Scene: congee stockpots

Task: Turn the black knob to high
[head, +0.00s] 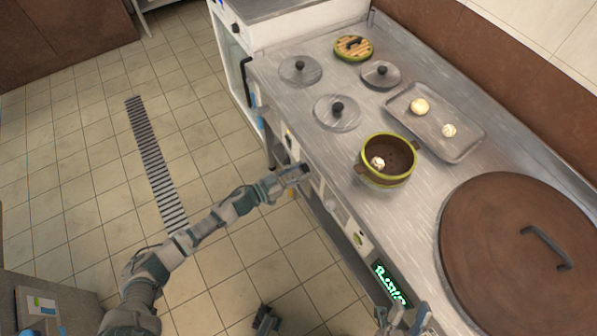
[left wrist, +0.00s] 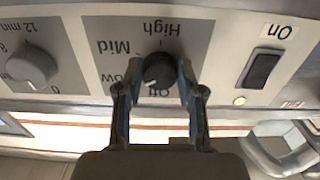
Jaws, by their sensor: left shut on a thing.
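The black knob (left wrist: 157,69) is on the grey stove front panel in the left wrist view. Its labels appear upside down: Off below it, Low and Mid to its left, High above it. A pale mark shows at the knob's lower left, toward Off and Low; its exact setting is unclear. My left gripper (left wrist: 158,80) is shut on the knob, one finger on each side. In the head view my left gripper (head: 298,174) is at the counter's front face and hides the knob. My right gripper (head: 403,320) is partly visible at the bottom edge; its fingers are unclear.
A grey timer knob (left wrist: 33,69) and a black On switch (left wrist: 262,68) flank the black knob. On the counter stand a green-rimmed pot (head: 388,160), a metal tray (head: 435,122), several lids and a large brown lid (head: 515,255). Tiled floor (head: 85,165) lies clear at left.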

